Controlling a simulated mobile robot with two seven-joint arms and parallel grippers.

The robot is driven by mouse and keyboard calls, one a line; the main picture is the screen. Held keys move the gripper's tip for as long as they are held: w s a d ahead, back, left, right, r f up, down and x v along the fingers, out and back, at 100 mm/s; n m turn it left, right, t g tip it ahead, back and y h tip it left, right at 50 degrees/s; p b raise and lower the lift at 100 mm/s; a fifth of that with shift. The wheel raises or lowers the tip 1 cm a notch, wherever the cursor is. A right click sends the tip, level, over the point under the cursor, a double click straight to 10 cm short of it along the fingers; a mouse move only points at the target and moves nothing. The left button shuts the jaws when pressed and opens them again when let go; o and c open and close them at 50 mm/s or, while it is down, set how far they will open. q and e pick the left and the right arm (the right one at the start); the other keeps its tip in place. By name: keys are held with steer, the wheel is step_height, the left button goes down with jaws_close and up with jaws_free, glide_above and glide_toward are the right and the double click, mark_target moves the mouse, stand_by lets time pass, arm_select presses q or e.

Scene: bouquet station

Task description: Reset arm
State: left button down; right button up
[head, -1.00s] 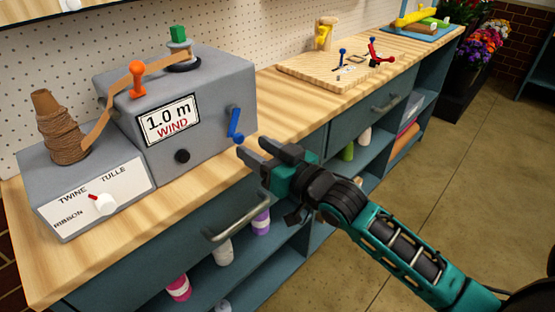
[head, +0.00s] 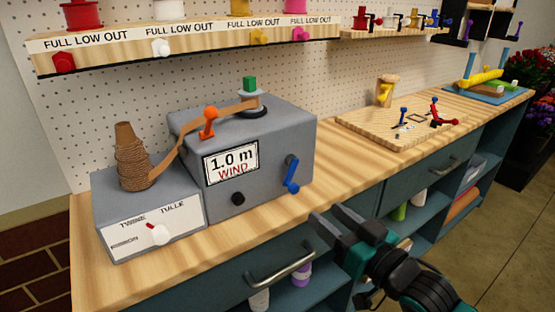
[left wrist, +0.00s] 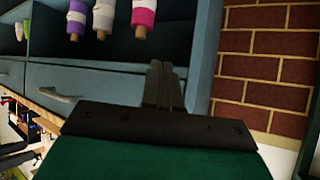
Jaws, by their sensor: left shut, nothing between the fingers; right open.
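My right gripper (head: 326,222) is open and empty in the head view, in front of the workbench edge, below and right of the blue crank (head: 291,176). It does not touch the crank. The crank is on the grey winding machine (head: 245,145), whose sign reads "1.0 m WIND". My left gripper is outside the head view.
The wooden bench top (head: 255,222) runs along the pegboard wall. A twine cone (head: 133,160) stands on the selector box (head: 152,212). A wooden board with small tools (head: 375,138) lies farther right. A drawer handle (head: 281,266) sticks out at the front. The floor (head: 475,240) at right is free.

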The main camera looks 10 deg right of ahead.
steer(key=s+a+f+g+h, duration=0.1)
steer(key=s+f+g, duration=0.1)
steer(key=s+f, duration=0.2)
steer(key=s+f+g+h+p, duration=0.1)
steer(key=s+f, duration=0.4)
steer(key=f, duration=0.6)
steer(key=s+a+f+g+h, duration=0.1)
steer(key=s+f+g+h, duration=0.1)
steer(key=f, duration=0.6)
steer(key=shift+s+a+g, duration=0.3)
steer(key=shift+s+g, duration=0.3)
steer(key=shift+s, duration=0.55)
